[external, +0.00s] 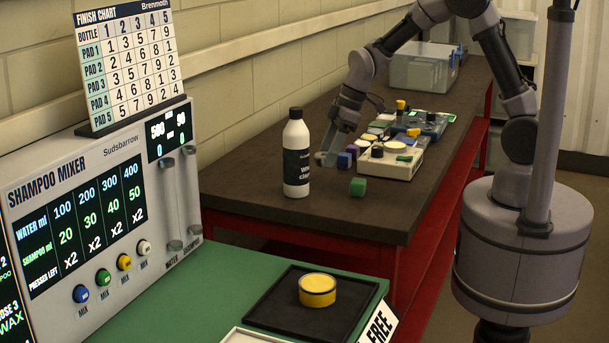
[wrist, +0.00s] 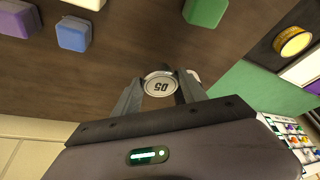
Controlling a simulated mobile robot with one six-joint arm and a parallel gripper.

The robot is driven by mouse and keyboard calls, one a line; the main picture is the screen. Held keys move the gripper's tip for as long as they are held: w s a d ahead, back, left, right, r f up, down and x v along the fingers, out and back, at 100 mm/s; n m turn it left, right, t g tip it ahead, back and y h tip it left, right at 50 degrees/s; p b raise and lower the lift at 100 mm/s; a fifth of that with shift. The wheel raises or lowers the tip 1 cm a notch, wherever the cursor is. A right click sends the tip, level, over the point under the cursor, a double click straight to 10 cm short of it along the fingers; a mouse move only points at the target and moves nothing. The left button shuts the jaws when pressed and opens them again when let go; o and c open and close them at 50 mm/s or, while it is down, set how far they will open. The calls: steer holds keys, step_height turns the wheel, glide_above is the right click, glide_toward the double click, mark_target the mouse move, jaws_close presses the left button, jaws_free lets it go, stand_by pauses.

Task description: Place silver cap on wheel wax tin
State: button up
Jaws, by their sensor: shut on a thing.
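My gripper (wrist: 162,90) is shut on the silver cap (wrist: 160,85), a round disc with dark marks on its face, held between the fingertips. In the external view my gripper (external: 328,156) is over the dark bench, just right of the white bottle; the cap is small and hard to make out there. The wheel wax tin (external: 317,296) is a short round tin with a yellow top and a dark band. It stands on a black tray (external: 269,317) on the green counter, well in front of my gripper. The tin also shows at the upper right of the wrist view (wrist: 293,41).
A white bottle (external: 296,160) with a black cap stands beside my gripper. A green block (external: 357,187) lies on the bench (external: 260,213). Blocks and cream-coloured devices (external: 391,160) stand behind it, with a clear bin (external: 424,70) farther back. The shampoo mixer (external: 100,225) borders the counter.

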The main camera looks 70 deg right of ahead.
step_height(320, 180, up, 11)
steer(key=s+a+f+n+g+y+p, duration=0.15)
steer(key=s+a+n+g, duration=0.45)
steer(key=s+a+n, duration=1.45)
steer(key=m, duration=0.4)
glide_above(318, 283)
steer(key=d, duration=0.1)
steer(key=f, duration=1.7)
steer(key=shift+w+d+b, duration=0.15)
steer(key=shift+w+b, duration=0.15)
steer(key=shift+w, duration=0.05)
steer(key=shift+f+b, duration=0.75)
steer(key=shift+f, duration=0.8)
steer(key=shift+f, duration=0.1)
